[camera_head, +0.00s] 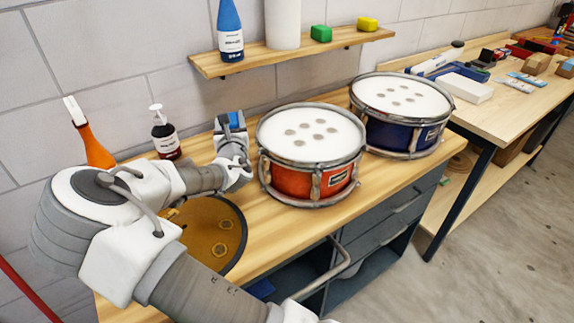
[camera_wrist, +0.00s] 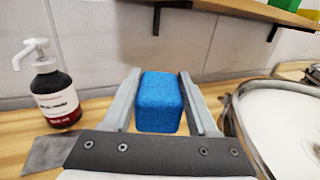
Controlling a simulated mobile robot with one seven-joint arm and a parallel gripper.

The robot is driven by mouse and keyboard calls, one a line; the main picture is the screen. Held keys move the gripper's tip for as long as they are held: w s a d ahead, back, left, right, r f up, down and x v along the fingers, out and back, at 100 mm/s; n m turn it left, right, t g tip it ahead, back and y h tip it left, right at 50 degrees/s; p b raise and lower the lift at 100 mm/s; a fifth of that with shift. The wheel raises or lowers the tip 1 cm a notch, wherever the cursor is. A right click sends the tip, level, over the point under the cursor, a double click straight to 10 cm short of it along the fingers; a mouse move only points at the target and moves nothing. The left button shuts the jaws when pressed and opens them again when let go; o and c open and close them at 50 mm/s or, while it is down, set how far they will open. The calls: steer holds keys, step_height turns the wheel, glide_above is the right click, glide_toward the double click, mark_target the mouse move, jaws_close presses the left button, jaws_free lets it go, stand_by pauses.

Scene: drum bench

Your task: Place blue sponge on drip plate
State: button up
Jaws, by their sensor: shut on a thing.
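The blue sponge (camera_wrist: 159,100) is upright between the two grey fingers of my gripper (camera_wrist: 160,78) in the wrist view. In the head view my gripper (camera_head: 232,124) is at the back of the wooden bench, left of the red drum, with a little of the blue sponge (camera_head: 234,119) showing. A flat dark grey piece (camera_wrist: 48,153) lies on the bench in front of the pump bottle in the wrist view; it may be the drip plate, and my gripper partly covers it. I cannot tell the sponge's height above the bench.
The pump bottle (camera_head: 164,135) and an orange bottle (camera_head: 90,146) stand left of my gripper. The red drum (camera_head: 308,181) is close on the right, with a blue drum (camera_head: 402,133) beyond. A round amber disc (camera_head: 213,210) lies below my arm. A shelf (camera_head: 290,54) hangs above.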

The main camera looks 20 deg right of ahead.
step_height(320, 180, down, 11)
steer(key=shift+f+b, duration=0.15)
steer(key=shift+b, duration=0.8)
steer(key=shift+f, duration=0.1)
steer(key=shift+f, duration=0.15)
steer(key=o, duration=1.3)
